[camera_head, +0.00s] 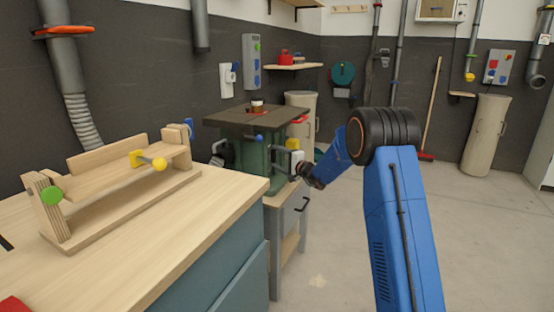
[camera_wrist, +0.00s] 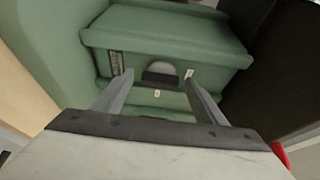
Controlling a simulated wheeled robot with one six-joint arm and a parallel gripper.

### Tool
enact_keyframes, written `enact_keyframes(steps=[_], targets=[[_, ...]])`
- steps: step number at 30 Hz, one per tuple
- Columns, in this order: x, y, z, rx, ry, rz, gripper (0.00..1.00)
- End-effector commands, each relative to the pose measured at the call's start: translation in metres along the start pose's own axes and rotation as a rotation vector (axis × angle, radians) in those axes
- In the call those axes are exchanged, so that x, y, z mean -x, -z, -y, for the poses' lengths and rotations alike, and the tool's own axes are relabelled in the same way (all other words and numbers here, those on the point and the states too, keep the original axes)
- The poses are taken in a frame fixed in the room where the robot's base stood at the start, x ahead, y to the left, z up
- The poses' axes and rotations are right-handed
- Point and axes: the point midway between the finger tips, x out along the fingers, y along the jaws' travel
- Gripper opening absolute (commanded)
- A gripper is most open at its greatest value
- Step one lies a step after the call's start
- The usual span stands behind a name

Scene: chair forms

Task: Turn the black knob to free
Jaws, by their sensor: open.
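In the wrist view a dark, half-round shape (camera_wrist: 161,73), which looks like the black knob, sits on the front of a green machine housing (camera_wrist: 165,35). Small pale marks lie beside and below it. My gripper (camera_wrist: 157,78) is open, with one finger on each side of this shape. I cannot tell whether the fingers touch it. In the head view my gripper (camera_head: 301,168) is at the right side of the green machine (camera_head: 247,155), and the knob cannot be made out there.
A wooden workbench (camera_head: 190,225) with a wooden jig (camera_head: 120,185) stands at the left. The machine has a dark tabletop (camera_head: 235,118) with a small jar (camera_head: 257,105) on it. A grey stand with a drawer (camera_head: 295,210) is below. The floor at the right is clear.

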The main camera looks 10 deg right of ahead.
Motion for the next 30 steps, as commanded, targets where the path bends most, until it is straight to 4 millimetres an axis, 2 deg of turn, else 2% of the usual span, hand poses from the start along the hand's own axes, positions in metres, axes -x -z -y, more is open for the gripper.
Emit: enact_keyframes(steps=[7, 8, 12, 13, 23, 30], targets=[[-0.0008, 0.0000, 0.0001, 0.000, 0.000, 0.000, 0.66], [-0.0007, 0.0000, 0.0001, 0.000, 0.000, 0.000, 0.63], [-0.0006, 0.0000, 0.0001, 0.000, 0.000, 0.000, 0.30], [-0.0006, 0.0000, 0.0000, 0.000, 0.000, 0.000, 0.24], [-0.0004, 0.0001, 0.0002, -0.029, -0.014, -0.001, 0.24], [-0.0002, 0.0000, 0.0018, -0.145, -0.061, 0.000, 0.25]])
